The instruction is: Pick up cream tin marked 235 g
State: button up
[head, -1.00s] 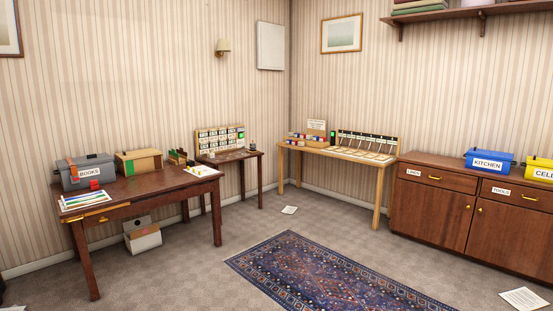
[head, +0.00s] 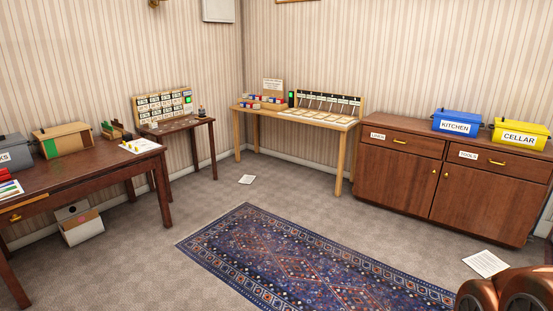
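I cannot make out a cream tin marked 235 g in the head view; small markings are unreadable at this distance. A light wood table (head: 247,109) in the far corner carries small red, blue and white items (head: 268,100), a dark board with a row of labels (head: 328,101), and pale cards or trays. A small dark side table (head: 203,122) holds a rack of labelled pale items (head: 163,105) and a small dark object (head: 201,111). My gripper is not in view.
A dark desk (head: 90,181) with boxes stands left. A wooden sideboard (head: 397,180) at right bears a blue KITCHEN box (head: 457,123) and yellow CELLAR box (head: 520,134). A patterned rug (head: 300,260) covers the middle floor. Papers lie on the floor. Brown rounded furniture (head: 510,290) shows bottom right.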

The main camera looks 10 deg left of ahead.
aim_at(153, 126)
jog(key=u, duration=0.1)
jog(key=i, duration=4)
jog(key=u, duration=0.25)
jog(key=i, duration=2.25)
jog(key=u, duration=0.75)
jog(key=i, duration=1.7)
jog(key=u, duration=2)
jog(key=i, duration=0.9)
jog(key=u, duration=1.05)
jog(key=i, duration=0.55)
jog(key=u, duration=0.2)
